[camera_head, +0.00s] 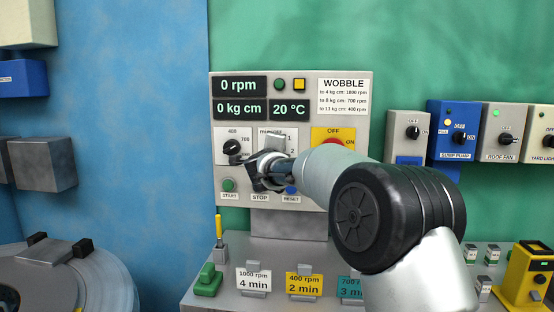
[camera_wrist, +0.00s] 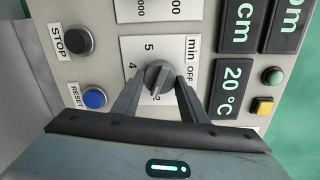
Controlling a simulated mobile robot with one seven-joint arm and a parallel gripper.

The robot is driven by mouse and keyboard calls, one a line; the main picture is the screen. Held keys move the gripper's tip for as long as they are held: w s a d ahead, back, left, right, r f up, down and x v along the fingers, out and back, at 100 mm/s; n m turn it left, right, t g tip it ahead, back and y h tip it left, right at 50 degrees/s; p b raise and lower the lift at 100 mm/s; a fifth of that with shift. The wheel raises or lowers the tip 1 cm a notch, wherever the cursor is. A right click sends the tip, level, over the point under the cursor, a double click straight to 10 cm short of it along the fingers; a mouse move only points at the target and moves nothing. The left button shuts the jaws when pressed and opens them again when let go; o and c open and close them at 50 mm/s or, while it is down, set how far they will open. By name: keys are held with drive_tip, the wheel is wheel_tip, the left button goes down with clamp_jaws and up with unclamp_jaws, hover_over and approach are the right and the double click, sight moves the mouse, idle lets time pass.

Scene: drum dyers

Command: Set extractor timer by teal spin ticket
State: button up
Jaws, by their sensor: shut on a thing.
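The teal ticket (camera_head: 350,287) stands on the ledge, partly hidden by my arm; it reads 700 rpm and what looks like 3 min. The timer knob (camera_wrist: 157,75) is a grey knob on a white minute dial with OFF, 4 and 5 legible; I cannot tell exactly where it points. My gripper (camera_wrist: 158,84) is shut on the timer knob, one finger on each side. In the head view my gripper (camera_head: 266,172) covers most of the timer dial. The control panel (camera_head: 302,87) shows 0 rpm, 0 kg cm and 20 °C.
The speed knob (camera_head: 232,147) is left of the timer. START (camera_head: 228,185), STOP (camera_wrist: 78,40) and RESET (camera_wrist: 94,98) buttons lie below. A white 4 min ticket (camera_head: 253,281) and a yellow 2 min ticket (camera_head: 304,284) stand on the ledge. Switch boxes (camera_head: 453,130) hang at right.

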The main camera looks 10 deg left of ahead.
drive_tip(key=shift+f+m+y+b, duration=0.1)
drive_tip(key=shift+m+y+b, duration=0.1)
drive_tip(key=shift+m+b, duration=1.25)
drive_tip(key=shift+f+m+y+b, duration=0.15)
drive_tip(key=shift+m+b, duration=0.8)
drive_tip(key=shift+m, duration=1)
drive_tip(key=shift+r, duration=0.1)
drive_tip(key=o, duration=1)
drive_tip(key=shift+o, duration=0.2)
drive_tip(key=shift+s, duration=0.1)
drive_tip(key=s, duration=1.7)
drive_tip(key=shift+r, duration=0.25)
